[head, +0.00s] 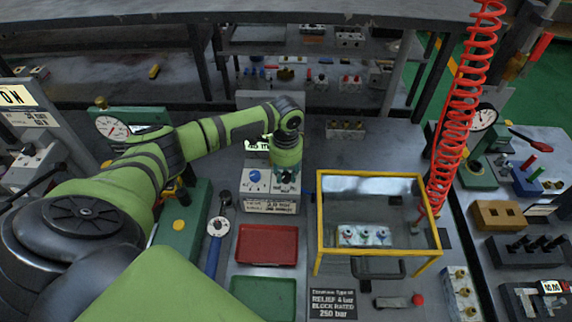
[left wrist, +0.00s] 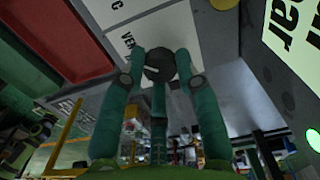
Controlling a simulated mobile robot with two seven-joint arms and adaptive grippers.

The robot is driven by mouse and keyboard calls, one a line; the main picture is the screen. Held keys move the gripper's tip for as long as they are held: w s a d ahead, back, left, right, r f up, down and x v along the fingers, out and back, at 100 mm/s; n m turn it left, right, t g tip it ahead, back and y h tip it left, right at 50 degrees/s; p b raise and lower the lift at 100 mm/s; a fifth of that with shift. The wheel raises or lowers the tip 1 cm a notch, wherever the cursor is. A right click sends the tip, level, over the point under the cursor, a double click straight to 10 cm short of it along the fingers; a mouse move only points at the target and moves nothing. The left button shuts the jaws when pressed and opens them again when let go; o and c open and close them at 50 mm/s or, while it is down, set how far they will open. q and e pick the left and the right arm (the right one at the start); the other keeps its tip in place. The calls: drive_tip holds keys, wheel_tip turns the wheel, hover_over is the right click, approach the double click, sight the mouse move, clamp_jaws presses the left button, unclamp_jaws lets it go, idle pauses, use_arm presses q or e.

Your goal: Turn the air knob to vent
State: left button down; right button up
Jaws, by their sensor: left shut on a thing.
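A grey panel block (head: 256,189) stands on the bench near the middle of the head view, with a blue knob (head: 254,176) on its left part. My left gripper (head: 287,178) reaches down to the right part of this block and hides what is there. In the left wrist view, the teal fingers are shut on a dark round knob (left wrist: 160,66) with a short white mark. A white label plate (left wrist: 128,25) beside the knob shows lettering beginning "VEN" and a "C". My right gripper is not in view.
A red tray (head: 266,245) and a green tray (head: 263,298) lie in front of the block. A yellow-framed clear guard (head: 375,178) stands to the right, over a small fitting block. A red coiled hose (head: 462,110) hangs beyond it. A gauge (head: 112,127) stands at left.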

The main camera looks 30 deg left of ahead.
sight(285, 176)
use_arm(q)
drive_tip(key=shift+s+f, duration=0.1)
idle(0.3)
drive_tip(key=c, duration=0.9)
unclamp_jaws()
wheel_tip(285, 176, up, 12)
